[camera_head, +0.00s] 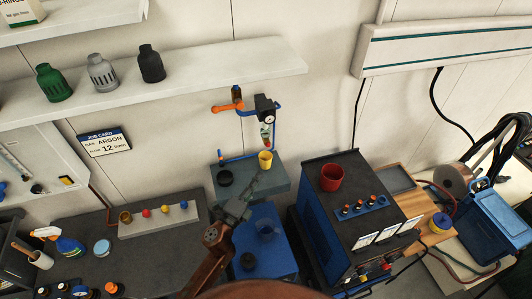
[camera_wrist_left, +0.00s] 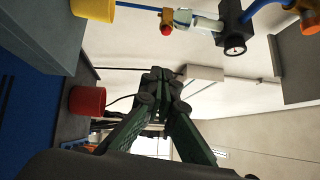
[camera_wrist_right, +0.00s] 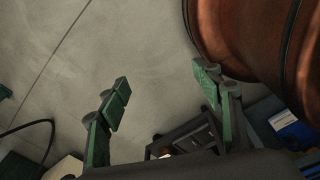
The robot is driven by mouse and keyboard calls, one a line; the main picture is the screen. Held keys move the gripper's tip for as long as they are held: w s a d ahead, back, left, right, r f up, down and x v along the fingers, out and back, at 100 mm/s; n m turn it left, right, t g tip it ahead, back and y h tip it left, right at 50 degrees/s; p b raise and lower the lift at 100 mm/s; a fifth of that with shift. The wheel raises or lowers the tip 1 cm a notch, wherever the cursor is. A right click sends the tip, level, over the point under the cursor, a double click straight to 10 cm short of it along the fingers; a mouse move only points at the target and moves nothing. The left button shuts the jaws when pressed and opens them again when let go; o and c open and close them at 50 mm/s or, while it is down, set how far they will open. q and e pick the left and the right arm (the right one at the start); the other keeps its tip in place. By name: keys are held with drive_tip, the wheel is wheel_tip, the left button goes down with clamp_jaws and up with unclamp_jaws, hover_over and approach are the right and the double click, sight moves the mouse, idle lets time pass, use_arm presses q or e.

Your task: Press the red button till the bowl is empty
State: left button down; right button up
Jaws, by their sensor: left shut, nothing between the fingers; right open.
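The clear bowl (camera_head: 267,132) hangs below the gauge unit on the back wall. It also shows in the left wrist view (camera_wrist_left: 205,22), greenish near its lower end; the liquid level is unclear. The red button (camera_wrist_left: 166,30) is at the bowl's bottom end, above a yellow cup (camera_head: 265,161). My left gripper (camera_head: 262,181) is shut and empty, in front of and below the cup, apart from the button. Its closed fingertips (camera_wrist_left: 160,80) point into free space in the left wrist view. My right gripper (camera_wrist_right: 162,92) is open and empty, away from the bowl.
The cup stands on a grey-green stand (camera_head: 278,187) beside a black round dish (camera_head: 225,178). A blue box (camera_head: 278,250) is in front. A black welder (camera_head: 330,205) carrying a red cup (camera_head: 332,177) stands right. An orange-handled valve (camera_head: 228,105) is left of the gauge (camera_head: 269,117).

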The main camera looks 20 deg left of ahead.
use_arm(q)
drive_tip(key=p, duration=0.1)
approach(268, 145)
drive_tip(key=w+d, duration=0.3)
drive_tip(key=d, duration=0.2)
drive_tip(key=w+a, duration=0.1)
drive_tip(key=w+a+p, duration=0.1)
drive_tip(key=w, duration=0.1)
drive_tip(key=shift+w+a, duration=0.15)
drive_tip(key=shift+a, duration=0.1)
use_arm(e)
drive_tip(key=shift+w+r, duration=0.3)
drive_tip(key=shift+r, duration=0.3)
drive_tip(key=shift+w+r, duration=0.25)
drive_tip(key=shift+r, duration=0.3)
